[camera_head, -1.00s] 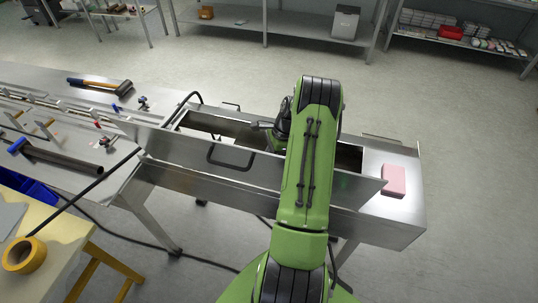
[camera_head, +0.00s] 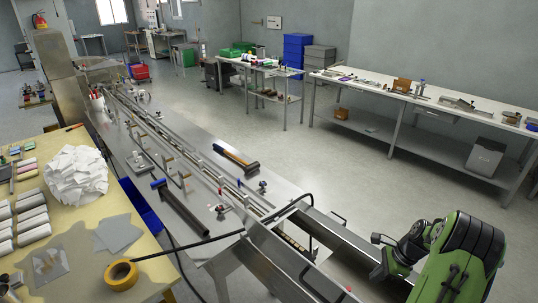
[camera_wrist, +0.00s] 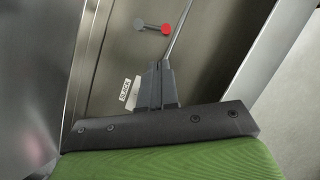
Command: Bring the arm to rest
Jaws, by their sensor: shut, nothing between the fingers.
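My arm (camera_head: 455,262), green and black, is folded at the lower right of the head view, over the open metal trough of the machine (camera_head: 345,240). My gripper (camera_wrist: 160,68) shows in the wrist view with its two dark fingers together and nothing between them. The fingers point at a brownish metal panel (camera_wrist: 115,50). I cannot tell how far they are from it. In the head view the fingertips cannot be made out clearly.
A red-ended knob (camera_wrist: 165,29) and a label reading BLACK (camera_wrist: 125,89) are near the fingers. A black hose (camera_head: 235,234) crosses the machine. A mallet (camera_head: 236,158) lies on the steel table. A yellow table (camera_head: 150,265) stands left. The floor (camera_head: 290,150) behind is clear.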

